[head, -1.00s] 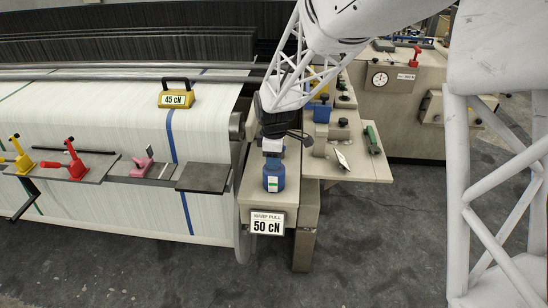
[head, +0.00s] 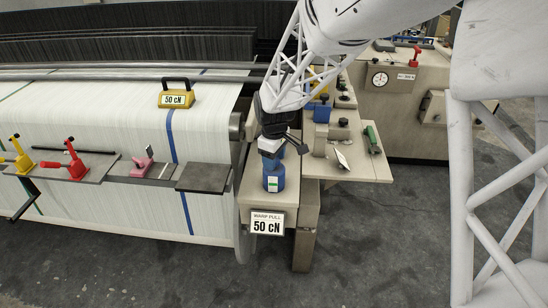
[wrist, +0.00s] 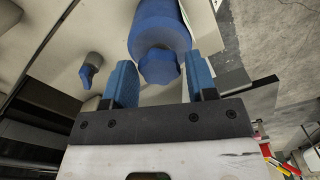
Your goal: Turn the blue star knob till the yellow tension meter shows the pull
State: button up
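The yellow tension meter (head: 174,99) sits on the white warp sheet and reads 50 cN. A sign (head: 267,223) below the knob reads "WARP PULL 50 cN". The blue star knob (wrist: 159,67) sits at the end of a blue cylinder (wrist: 160,28), which stands upright on the beige block in the head view (head: 273,184). My gripper (wrist: 160,82) is open, its two blue fingers on either side of the star knob with a visible gap on each side. In the head view my gripper (head: 271,147) is over the cylinder and partly hides the knob.
A small blue knob (wrist: 90,72) is left in the wrist view. Red (head: 75,165) and yellow (head: 20,160) levers are at left.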

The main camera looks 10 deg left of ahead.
jog(key=shift+o, duration=0.8)
jog(key=shift+r, duration=0.1)
jog(key=shift+r, duration=2.9)
jog(key=shift+r, duration=0.1)
notch_tip(320, 180, up, 8)
jog(key=shift+d, duration=0.1)
